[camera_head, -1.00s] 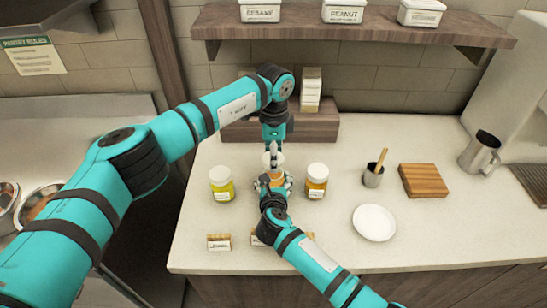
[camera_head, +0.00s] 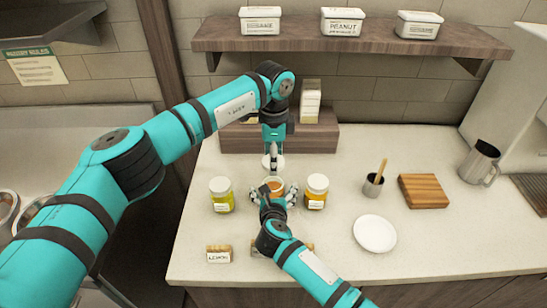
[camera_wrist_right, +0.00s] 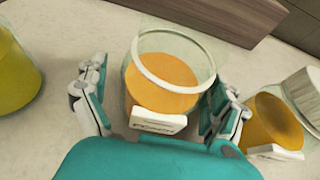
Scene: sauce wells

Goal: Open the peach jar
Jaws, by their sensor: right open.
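The peach jar (camera_wrist_right: 160,85) stands upright on the counter, a clear jar with orange contents and a white label. Its mouth is uncovered in the right wrist view; it also shows in the head view (camera_head: 274,184). My right gripper (camera_wrist_right: 160,108) is open, with one finger on each side of the jar. It also shows in the head view (camera_head: 275,192). My left gripper (camera_head: 273,158) points down just behind the jar, its fingers at a pale round lid (camera_head: 267,162). It looks shut on the lid, whose far side is partly hidden.
A yellow-green jar (camera_head: 221,195) stands left of the peach jar and an amber jar (camera_head: 316,191) close on its right, both lidded. A white plate (camera_head: 374,233), metal cup (camera_head: 373,185) and wooden board (camera_head: 423,191) are farther right. A lemon sign (camera_head: 219,254) stands in front.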

